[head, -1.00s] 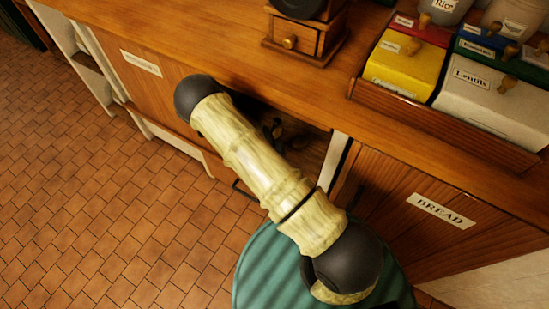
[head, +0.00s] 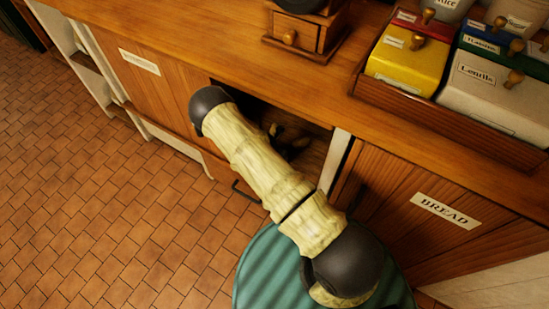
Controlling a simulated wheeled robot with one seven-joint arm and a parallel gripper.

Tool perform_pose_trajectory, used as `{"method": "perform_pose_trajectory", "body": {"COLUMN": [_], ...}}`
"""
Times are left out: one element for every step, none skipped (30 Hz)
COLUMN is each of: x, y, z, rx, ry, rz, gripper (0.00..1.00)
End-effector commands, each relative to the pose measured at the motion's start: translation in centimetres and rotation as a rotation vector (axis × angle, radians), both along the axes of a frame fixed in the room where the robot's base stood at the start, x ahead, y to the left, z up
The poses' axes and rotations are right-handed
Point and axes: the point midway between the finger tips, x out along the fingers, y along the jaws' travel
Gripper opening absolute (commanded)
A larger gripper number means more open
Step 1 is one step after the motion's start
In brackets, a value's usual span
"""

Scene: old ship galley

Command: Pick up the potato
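My arm reaches from the lower middle up to a dark elbow joint by the counter's front edge. Below the counter, right of the elbow, is an open, shadowed compartment (head: 318,150). Small brownish lumps (head: 291,133) show in it, partly behind my arm. They may be potatoes, but they are too small and dark to be sure. A dark shape (head: 295,149) beside them looks like part of my gripper. Its fingers cannot be made out, nor whether it touches or holds anything.
The wooden counter (head: 200,48) runs above the compartment, with a grinder-like wooden box (head: 300,32) and a rack of labelled bins (head: 440,110) on it. A BREAD front (head: 420,235) stands right of the compartment. The tiled floor (head: 110,215) at left is clear.

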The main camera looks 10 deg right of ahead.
Motion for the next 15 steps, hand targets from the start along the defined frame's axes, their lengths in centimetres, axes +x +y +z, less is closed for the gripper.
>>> {"method": "perform_pose_trajectory", "body": {"x": [0.01, 0.01, 0.01, 0.01, 0.01, 0.02, 0.01, 0.02, 0.02, 0.01, 0.02, 0.02, 0.02, 0.02, 0.02], "y": [0.03, 0.03, 0.03, 0.04, 0.04, 0.04, 0.05, 0.04, 0.05, 0.04, 0.05, 0.05, 0.05, 0.05, 0.05], "z": [0.06, 0.07, 0.08, 0.08, 0.08, 0.09, 0.09, 0.09, 0.1, 0.1, 0.1, 0.1, 0.1, 0.1, 0.1], "rx": [0.0, 0.0, 0.001, 0.001, 0.001, 0.001, 0.001, 0.001, 0.001, 0.001, 0.001, 0.001, 0.001, 0.001, 0.001], "ry": [0.0, 0.0, 0.0, 0.0, 0.0, 0.0, 0.0, 0.0, 0.0, 0.0, 0.0, 0.0, 0.0, 0.0, 0.0], "rz": [0.0, 0.0, 0.0, 0.0, 0.0, 0.0, 0.0, 0.0, 0.0, 0.0, 0.0, 0.0, 0.0, 0.0, 0.0], "gripper": [0.73, 0.73, 0.73, 0.73, 0.73, 0.73, 0.73, 0.73, 0.73, 0.73, 0.73, 0.73, 0.73, 0.69, 0.61]}}
